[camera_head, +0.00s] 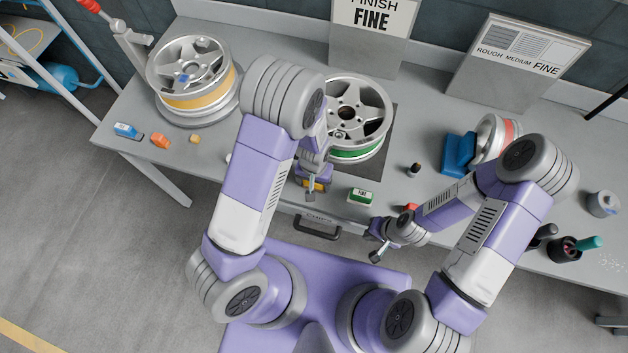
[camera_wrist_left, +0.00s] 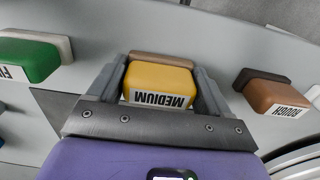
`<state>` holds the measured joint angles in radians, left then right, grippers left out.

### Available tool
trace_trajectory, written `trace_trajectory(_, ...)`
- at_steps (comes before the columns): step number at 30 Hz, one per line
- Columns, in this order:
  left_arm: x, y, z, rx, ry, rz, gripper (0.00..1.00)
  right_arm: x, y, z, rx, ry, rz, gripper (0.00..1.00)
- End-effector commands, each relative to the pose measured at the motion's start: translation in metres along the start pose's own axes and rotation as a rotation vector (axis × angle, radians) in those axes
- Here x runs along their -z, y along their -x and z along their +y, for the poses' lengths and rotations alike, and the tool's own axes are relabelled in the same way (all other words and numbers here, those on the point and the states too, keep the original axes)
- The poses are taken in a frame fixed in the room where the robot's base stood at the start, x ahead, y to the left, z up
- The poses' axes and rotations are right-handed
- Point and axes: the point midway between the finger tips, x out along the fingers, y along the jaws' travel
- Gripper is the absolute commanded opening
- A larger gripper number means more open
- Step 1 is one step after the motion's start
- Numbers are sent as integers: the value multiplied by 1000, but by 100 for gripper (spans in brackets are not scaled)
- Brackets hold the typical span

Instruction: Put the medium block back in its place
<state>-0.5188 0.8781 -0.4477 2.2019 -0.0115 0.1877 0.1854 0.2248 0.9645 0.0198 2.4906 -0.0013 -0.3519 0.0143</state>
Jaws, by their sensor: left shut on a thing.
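The medium block is yellow with a white MEDIUM label and sits between my left gripper's fingers (camera_wrist_left: 160,98) in the left wrist view, where the block (camera_wrist_left: 160,80) shows clearly. In the head view my left gripper (camera_head: 313,188) is shut on the block (camera_head: 318,184) near the bench's front edge, in front of the middle wheel. A green block labelled FINE (camera_head: 360,196) lies to its right. A brown block labelled ROUGH (camera_wrist_left: 275,97) shows in the left wrist view; my left arm mostly hides it in the head view. My right gripper (camera_head: 376,243) is over the front edge; its finger gap is unclear.
A wheel with a yellow band (camera_head: 196,80) stands at left, and one with a green band (camera_head: 355,118) stands behind my left gripper. Blue (camera_head: 128,131) and orange (camera_head: 160,141) small items lie at left. A drawer handle (camera_head: 317,232) juts out in front.

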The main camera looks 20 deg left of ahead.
Motion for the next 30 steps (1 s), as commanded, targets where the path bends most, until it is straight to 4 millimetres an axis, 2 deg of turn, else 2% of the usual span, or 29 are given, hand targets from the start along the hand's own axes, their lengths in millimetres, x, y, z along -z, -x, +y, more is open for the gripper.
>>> trace_trajectory(5, 0, -5, 0, 0, 0, 0, 55, 0, -4, 2, 0, 0, 0, 0)
trace_trajectory(6, 0, -5, 0, 0, 0, 0, 82, 0, -4, 2, 0, 0, 0, 0)
trace_trajectory(9, 0, -4, 0, 0, 0, 0, 98, 0, -3, 1, 0, 0, 0, 0)
trace_trajectory(10, 0, -4, 0, 0, 0, 0, 100, 0, -3, 1, 0, 0, 0, 0)
trace_trajectory(16, 0, -4, 0, 0, 0, -1, 100, 0, -3, 1, 0, 0, 0, 0)
trace_trajectory(19, 0, 3, 0, 0, 0, 2, 100, 0, -2, 1, 0, 0, 0, 0)
trace_trajectory(30, 1, 61, -5, -1, 0, 3, 100, 0, 9, -3, 0, 0, 0, 0)
